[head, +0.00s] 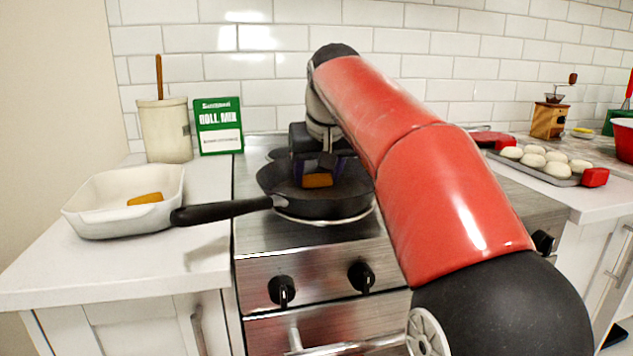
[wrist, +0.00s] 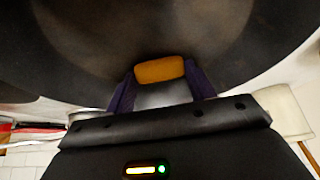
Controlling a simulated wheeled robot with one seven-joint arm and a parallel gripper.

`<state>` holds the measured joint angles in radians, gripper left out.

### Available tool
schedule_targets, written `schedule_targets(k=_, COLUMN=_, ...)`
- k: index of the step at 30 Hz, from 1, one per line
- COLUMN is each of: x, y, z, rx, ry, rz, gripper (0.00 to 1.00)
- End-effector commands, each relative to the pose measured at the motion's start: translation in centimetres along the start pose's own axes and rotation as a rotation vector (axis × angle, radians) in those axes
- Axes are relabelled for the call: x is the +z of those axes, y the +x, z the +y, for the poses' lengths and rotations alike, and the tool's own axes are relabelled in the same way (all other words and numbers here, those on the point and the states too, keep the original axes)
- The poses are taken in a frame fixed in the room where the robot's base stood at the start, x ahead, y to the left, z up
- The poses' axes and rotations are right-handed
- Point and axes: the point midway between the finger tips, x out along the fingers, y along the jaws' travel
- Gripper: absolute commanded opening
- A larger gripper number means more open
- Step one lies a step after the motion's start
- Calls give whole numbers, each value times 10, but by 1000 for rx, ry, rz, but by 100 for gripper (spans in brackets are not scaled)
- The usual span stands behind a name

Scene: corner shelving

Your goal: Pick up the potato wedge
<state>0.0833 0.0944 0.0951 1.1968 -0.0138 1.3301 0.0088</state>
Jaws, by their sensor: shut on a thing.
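An orange potato wedge (head: 317,181) is in the black frying pan (head: 325,206) on the stove, at my gripper (head: 318,170). In the wrist view the wedge (wrist: 160,70) sits between the two purple fingertips of my gripper (wrist: 160,80), which is shut on it. The dark pan surface (wrist: 95,45) fills the view behind the wedge. I cannot tell whether the wedge touches the pan. A second orange wedge (head: 146,198) lies in the white baking dish (head: 85,212) on the left counter.
The pan handle (head: 222,210) points left over the counter. A utensil crock (head: 165,130) and a green roll mix box (head: 218,126) stand behind the dish. A tray of pale rolls (head: 548,163) is on the right counter. The tiled wall is close behind.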

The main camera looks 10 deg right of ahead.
Motion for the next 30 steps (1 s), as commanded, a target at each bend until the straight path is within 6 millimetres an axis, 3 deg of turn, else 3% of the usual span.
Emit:
schedule_targets(k=14, x=-4, y=-6, z=0, rx=0, ry=0, rz=3, gripper=32)
schedule_targets(k=30, x=-44, y=-72, z=0, rx=-1, ry=-1, rz=2, gripper=32)
